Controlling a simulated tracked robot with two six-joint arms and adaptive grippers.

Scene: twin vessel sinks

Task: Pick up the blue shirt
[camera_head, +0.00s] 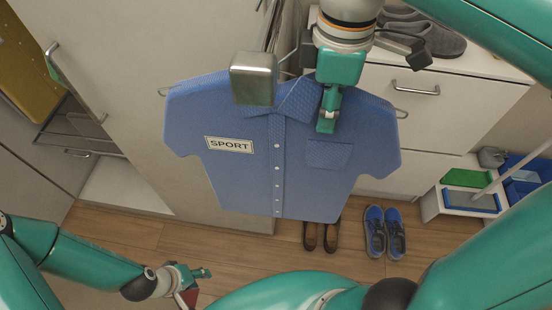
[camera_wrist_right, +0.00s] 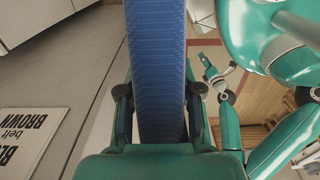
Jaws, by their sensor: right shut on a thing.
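The blue shirt (camera_head: 240,180) hangs spread out in the middle of the head view, with a "SPORT" label on its chest and wire hanger ends showing at both shoulders. My right gripper (camera_head: 328,112) reaches down from above and is shut on the shirt beside its collar. In the right wrist view the shirt (camera_wrist_right: 157,80) shows as a blue ribbed band between the two fingers (camera_wrist_right: 158,95). My left gripper (camera_head: 195,283) is low on the left, apart from the shirt, open and empty; it also shows in the right wrist view (camera_wrist_right: 218,75).
A silver metal block (camera_head: 254,78) is in front of the shirt's collar. A white drawer cabinet (camera_head: 440,125) stands behind at right, with grey shoes (camera_head: 430,38) on top. Brown shoes (camera_head: 321,237) and blue shoes (camera_head: 385,232) are on the wooden floor. A caddy (camera_head: 470,195) stands at right.

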